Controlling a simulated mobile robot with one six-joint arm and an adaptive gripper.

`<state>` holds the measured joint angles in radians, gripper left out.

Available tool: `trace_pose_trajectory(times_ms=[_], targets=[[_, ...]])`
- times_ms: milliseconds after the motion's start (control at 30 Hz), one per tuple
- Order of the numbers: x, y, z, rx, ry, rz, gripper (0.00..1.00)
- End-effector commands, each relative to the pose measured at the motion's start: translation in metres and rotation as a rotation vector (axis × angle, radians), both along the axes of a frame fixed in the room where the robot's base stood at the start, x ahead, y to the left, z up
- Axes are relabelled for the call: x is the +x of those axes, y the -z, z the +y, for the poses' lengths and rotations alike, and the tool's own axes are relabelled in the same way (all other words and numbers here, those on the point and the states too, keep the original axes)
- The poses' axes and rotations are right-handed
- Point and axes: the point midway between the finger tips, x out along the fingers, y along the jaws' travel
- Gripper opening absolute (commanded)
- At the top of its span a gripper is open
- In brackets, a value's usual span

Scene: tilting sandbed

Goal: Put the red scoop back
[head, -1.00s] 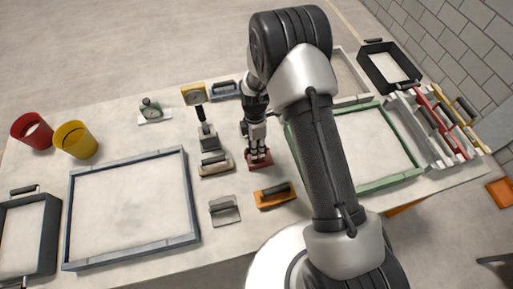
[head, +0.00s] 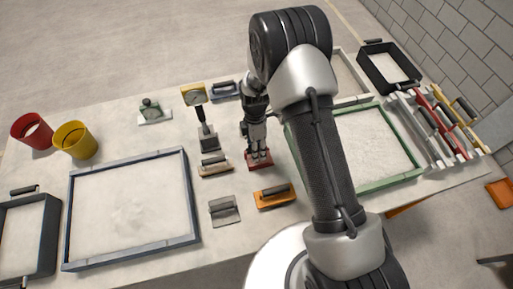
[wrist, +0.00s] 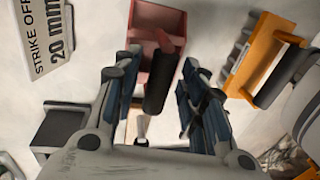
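The red scoop (head: 251,167) sits on the table below my gripper (head: 258,157) in the head view. In the wrist view the red scoop (wrist: 151,25) is at the top middle, with its black handle pointing down between the fingers. My gripper (wrist: 161,65) is open, with one finger on each side of the handle and visible gaps on both sides. The head view partly hides the scoop behind the fingers.
An orange float (head: 275,197) and a grey scoop (head: 224,210) lie nearby. A wooden-based float (head: 215,168) and a yellow gauge stand (head: 195,94) are to the left. A blue-framed bed (head: 190,205) and a green-framed bed (head: 392,183) flank the area.

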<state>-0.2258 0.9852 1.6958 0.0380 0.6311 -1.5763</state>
Motion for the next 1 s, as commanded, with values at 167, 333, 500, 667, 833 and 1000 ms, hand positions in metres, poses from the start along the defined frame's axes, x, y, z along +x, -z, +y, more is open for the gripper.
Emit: trace_pose_trajectory(times_ms=[167, 333, 500, 667, 833, 1000], targets=[[0.005, -0.026, 0.001, 0.001, 0.0, -0.005, 0.39], [0.012, -0.064, 0.001, 0.001, 0.0, -0.005, 0.39], [0.017, -0.096, 0.002, 0.001, 0.0, -0.003, 0.39], [0.02, -0.115, 0.002, 0.0, 0.001, -0.001, 0.39], [0.021, -0.121, 0.002, 0.0, 0.0, 0.0, 0.39], [0.021, -0.136, -0.001, -0.002, 0.041, -0.018, 0.39]])
